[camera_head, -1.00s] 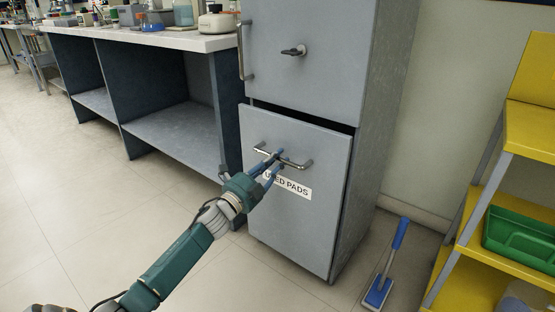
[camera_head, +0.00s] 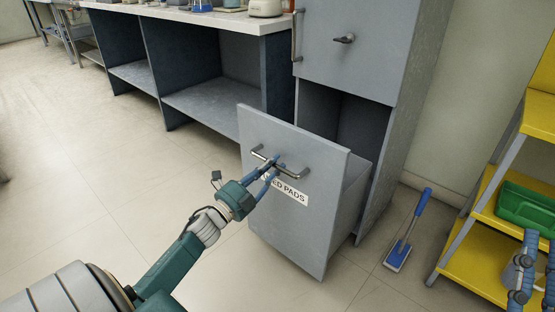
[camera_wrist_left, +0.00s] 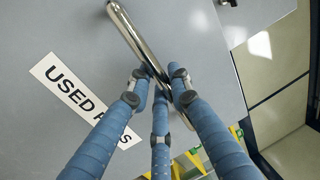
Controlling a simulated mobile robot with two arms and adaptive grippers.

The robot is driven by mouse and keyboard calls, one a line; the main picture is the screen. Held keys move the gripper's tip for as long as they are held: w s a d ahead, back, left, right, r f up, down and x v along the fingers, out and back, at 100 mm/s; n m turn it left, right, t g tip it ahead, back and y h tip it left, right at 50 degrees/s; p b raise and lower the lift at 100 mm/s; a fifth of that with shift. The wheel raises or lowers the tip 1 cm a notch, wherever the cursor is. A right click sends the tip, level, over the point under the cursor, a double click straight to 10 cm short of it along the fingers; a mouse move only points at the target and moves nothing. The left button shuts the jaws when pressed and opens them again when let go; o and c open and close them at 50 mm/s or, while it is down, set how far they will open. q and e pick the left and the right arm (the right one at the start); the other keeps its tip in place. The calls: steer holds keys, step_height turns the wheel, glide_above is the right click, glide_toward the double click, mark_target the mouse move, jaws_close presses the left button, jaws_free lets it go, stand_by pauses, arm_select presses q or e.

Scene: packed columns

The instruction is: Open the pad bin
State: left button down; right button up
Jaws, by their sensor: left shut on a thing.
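The pad bin (camera_head: 290,225) is a grey drawer front labelled "USED PADS", pulled well out from the lower part of a grey cabinet. Its side wall shows on the right, and a dark opening lies behind it. A metal bar handle (camera_head: 294,175) runs across its front; the handle also crosses the left wrist view (camera_wrist_left: 128,32). My left gripper (camera_head: 272,164) is shut on the handle near its middle; its blue fingers (camera_wrist_left: 160,92) close around the bar in the wrist view. The label is partly hidden by the fingers. My right gripper (camera_head: 527,270) shows partly at the right edge.
The upper cabinet door (camera_head: 350,45) is shut. A blue-handled scrubber (camera_head: 408,232) stands on the floor right of the cabinet. A yellow shelf (camera_head: 470,268) with a green tray (camera_head: 525,207) is at the right. A lab bench (camera_head: 200,22) is behind left. Floor at left is clear.

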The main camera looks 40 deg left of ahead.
arm_select(q)
steer(key=shift+s, duration=0.4)
arm_select(e)
steer(key=shift+w+f+g, duration=0.2)
steer(key=shift+f+g, duration=0.2)
steer(key=shift+f, duration=0.2)
arm_select(q)
steer(key=c, duration=1.6)
jaws_free()
arm_select(e)
steer(key=shift+a, duration=0.1)
arm_select(q)
steer(key=v, duration=1.2)
steer(key=shift+a, duration=0.1)
